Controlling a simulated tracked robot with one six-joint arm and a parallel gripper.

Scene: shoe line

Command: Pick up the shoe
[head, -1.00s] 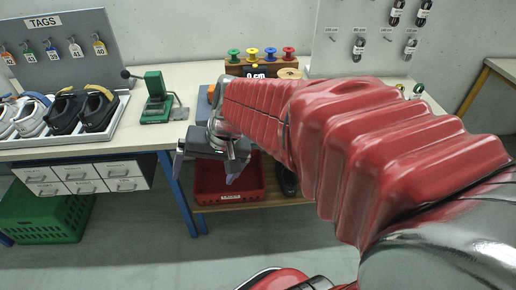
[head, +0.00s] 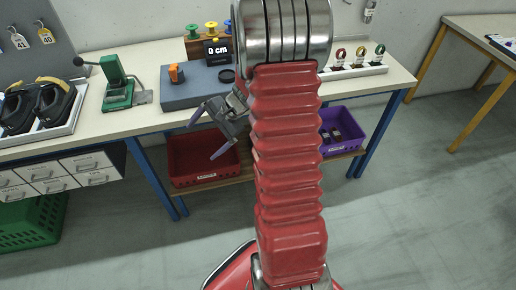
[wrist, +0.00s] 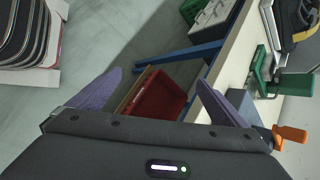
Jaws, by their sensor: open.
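Two black shoes with tan linings stand side by side at the left edge of the head view, the left one (head: 17,110) and the right one (head: 55,103), in a light tray (head: 70,124) on the workbench. Part of a dark shoe (wrist: 292,22) also shows at the upper right of the wrist view. My gripper (head: 206,136) is open, with nothing between its two purple fingers. It hangs at the bench's front edge, right of the shoes and well apart from them. The wrist view shows the open fingers (wrist: 160,80) with a red crate beyond them.
A green press (head: 118,88) stands between shoes and gripper. A grey block (head: 192,88) with an orange piece and a display (head: 217,50) are behind. A red crate (head: 200,160) and purple crate (head: 345,130) sit below. Dark striped items (wrist: 22,35) lie upper left in the wrist view.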

